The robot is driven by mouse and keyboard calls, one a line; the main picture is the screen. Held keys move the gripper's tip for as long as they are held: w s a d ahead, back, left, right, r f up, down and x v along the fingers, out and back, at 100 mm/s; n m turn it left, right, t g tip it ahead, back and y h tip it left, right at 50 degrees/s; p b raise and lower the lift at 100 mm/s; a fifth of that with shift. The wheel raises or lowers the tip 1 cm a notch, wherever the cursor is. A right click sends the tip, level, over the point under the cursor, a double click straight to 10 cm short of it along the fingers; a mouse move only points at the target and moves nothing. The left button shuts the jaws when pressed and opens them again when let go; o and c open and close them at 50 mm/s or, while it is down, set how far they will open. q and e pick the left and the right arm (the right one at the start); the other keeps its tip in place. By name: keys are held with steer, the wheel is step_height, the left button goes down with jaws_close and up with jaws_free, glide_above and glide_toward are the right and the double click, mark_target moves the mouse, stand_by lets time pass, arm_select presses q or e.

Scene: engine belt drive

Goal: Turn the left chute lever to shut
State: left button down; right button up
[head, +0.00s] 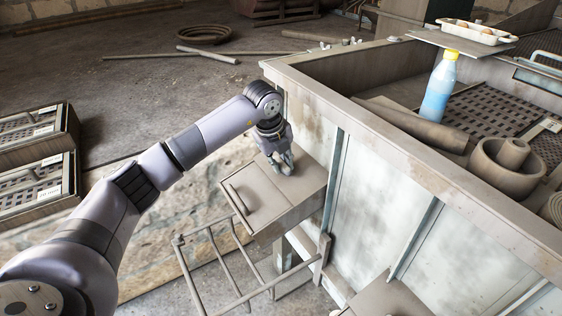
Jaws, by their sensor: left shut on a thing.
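The left chute (292,196) is a grey-brown box that sticks out from the side of the large pale metal bin. A thin bar handle (237,200) lies along its flat lid. My left gripper (284,166) points down at the back of the chute, close to the bin wall. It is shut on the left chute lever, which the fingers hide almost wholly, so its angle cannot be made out. My right gripper is not in view.
The bin's rim (400,142) runs diagonally close to my left wrist. A metal rail frame (225,262) stands below the chute. Crates (38,190) sit at left; the floor behind is fairly open.

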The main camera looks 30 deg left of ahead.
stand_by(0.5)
arm_select(q)
steer(key=c, duration=1.5)
jaws_free()
steer(key=v, duration=1.2)
